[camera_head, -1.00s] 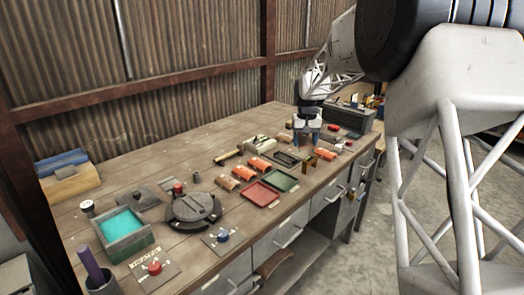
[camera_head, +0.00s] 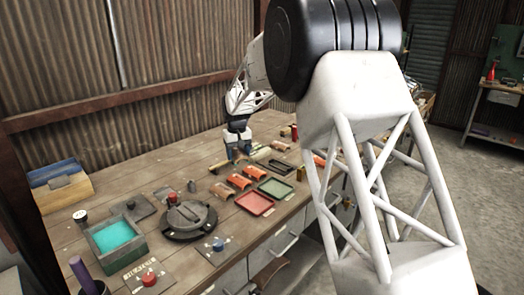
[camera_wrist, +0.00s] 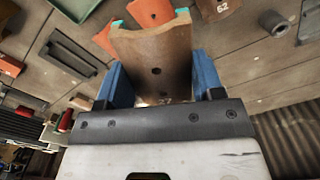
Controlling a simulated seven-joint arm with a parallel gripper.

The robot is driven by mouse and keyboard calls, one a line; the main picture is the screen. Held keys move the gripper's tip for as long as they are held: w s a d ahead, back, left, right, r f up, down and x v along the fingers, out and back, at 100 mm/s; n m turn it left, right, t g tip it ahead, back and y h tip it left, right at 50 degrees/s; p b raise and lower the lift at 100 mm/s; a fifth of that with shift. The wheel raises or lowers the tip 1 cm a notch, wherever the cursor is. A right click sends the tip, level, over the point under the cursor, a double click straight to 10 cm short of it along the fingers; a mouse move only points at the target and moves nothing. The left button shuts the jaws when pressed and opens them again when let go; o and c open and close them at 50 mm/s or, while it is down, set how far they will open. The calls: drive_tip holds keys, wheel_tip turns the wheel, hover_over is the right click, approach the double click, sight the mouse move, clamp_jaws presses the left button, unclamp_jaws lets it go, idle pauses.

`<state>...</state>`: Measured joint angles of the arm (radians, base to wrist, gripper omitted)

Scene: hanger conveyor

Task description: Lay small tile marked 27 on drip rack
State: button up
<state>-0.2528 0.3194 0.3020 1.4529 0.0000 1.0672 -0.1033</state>
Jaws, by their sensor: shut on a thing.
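My gripper (camera_head: 238,156) is above the middle of the bench, near its back. In the wrist view its blue fingers (camera_wrist: 163,88) are shut on a curved brown tile (camera_wrist: 152,55) with teal at its far corners and small dark holes. Orange curved tiles (camera_head: 239,181) lie in a row on the bench; one also shows in the wrist view (camera_wrist: 150,11). I cannot tell for sure which thing is the drip rack; a dark open frame (camera_head: 281,167) lies right of my gripper.
A red tray (camera_head: 255,203) and green tray (camera_head: 276,188) lie near the front edge. A round dark turntable (camera_head: 187,219), a teal-filled box (camera_head: 115,237) and red and blue buttons stand to the left. A grey cylinder (camera_wrist: 273,22) is near the tile in the wrist view.

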drive_tip(key=s+a+f+n, duration=0.1)
drive_tip(key=a+n, duration=0.1)
drive_tip(key=a, duration=0.7)
drive_tip(key=s+a+f+n, duration=0.1)
drive_tip(key=a+f, duration=0.1)
drive_tip(key=a, duration=0.6)
drive_tip(key=n, duration=0.2)
hover_over(165, 194)
drive_tip(key=shift+f, duration=0.85)
drive_tip(key=shift+d+f, duration=0.1)
drive_tip(key=shift+f, duration=0.15)
drive_tip(key=shift+f, duration=3.05)
drive_tip(key=o, duration=1)
drive_tip(key=shift+o, duration=0.2)
